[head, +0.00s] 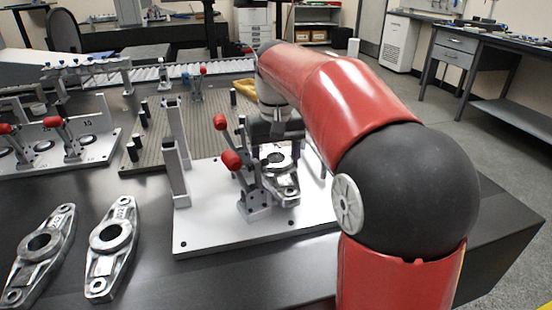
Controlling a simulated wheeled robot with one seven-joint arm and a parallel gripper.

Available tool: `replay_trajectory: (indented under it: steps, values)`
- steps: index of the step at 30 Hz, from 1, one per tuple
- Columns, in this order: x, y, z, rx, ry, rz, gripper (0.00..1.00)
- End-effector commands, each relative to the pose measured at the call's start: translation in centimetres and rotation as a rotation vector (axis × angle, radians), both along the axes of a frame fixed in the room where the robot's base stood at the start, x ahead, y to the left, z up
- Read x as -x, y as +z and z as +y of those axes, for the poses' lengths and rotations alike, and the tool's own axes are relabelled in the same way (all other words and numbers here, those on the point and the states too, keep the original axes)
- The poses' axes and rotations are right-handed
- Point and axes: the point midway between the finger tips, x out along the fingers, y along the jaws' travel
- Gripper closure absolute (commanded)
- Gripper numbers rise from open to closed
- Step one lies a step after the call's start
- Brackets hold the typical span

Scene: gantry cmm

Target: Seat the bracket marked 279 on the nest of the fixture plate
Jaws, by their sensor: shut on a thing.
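A silver metal bracket (283,187) with a round boss and hole is over the white fixture plate (215,232). My gripper (277,149) is above the plate, pointing down, shut on this bracket near its boss. The bracket's far part is hidden behind my gripper, and I cannot read its marking. I cannot tell whether the bracket touches the nest, which is hidden beneath it. Two similar brackets, one at far left (24,268) and one beside it (97,265), lie on the dark table; their markings are too small to read.
Red-handled toggle clamps (234,160) stand on the plate just left of the bracket, close to my gripper. An upright post (174,168) stands at the plate's left. Another clamp fixture (85,150) is at left. A perforated plate (145,115) lies behind.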

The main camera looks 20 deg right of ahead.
Motion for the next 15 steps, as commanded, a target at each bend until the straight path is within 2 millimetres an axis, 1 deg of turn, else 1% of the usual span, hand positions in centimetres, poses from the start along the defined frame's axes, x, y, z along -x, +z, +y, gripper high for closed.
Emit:
replay_trajectory:
  steps: [15]
  values:
    - [-0.02,-0.97,0.0,0.0,0.0,-0.003,0.74]
